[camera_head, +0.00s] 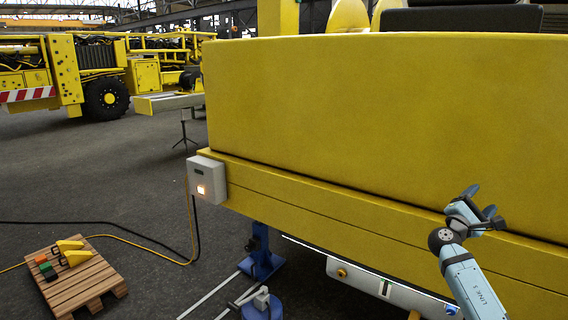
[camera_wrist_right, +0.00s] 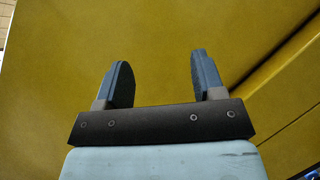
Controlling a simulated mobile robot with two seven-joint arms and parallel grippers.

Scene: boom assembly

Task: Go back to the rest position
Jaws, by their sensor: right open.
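My right gripper (camera_head: 480,203) is at the right of the head view, raised in front of the large yellow boom body (camera_head: 380,110). Its fingers are apart with nothing between them. In the right wrist view the two dark fingers of the gripper (camera_wrist_right: 163,80) stand apart, with the yellow surface (camera_wrist_right: 150,30) behind them. I cannot tell whether the gripper touches that surface. My left gripper is not in the head view.
A grey box (camera_head: 207,180) with a lit panel is on the yellow body's corner, with cables running to the floor. A wooden pallet (camera_head: 80,285) holds yellow, green and red items. A blue stand (camera_head: 261,262) is under the body. Floor (camera_head: 150,215) between is mostly open.

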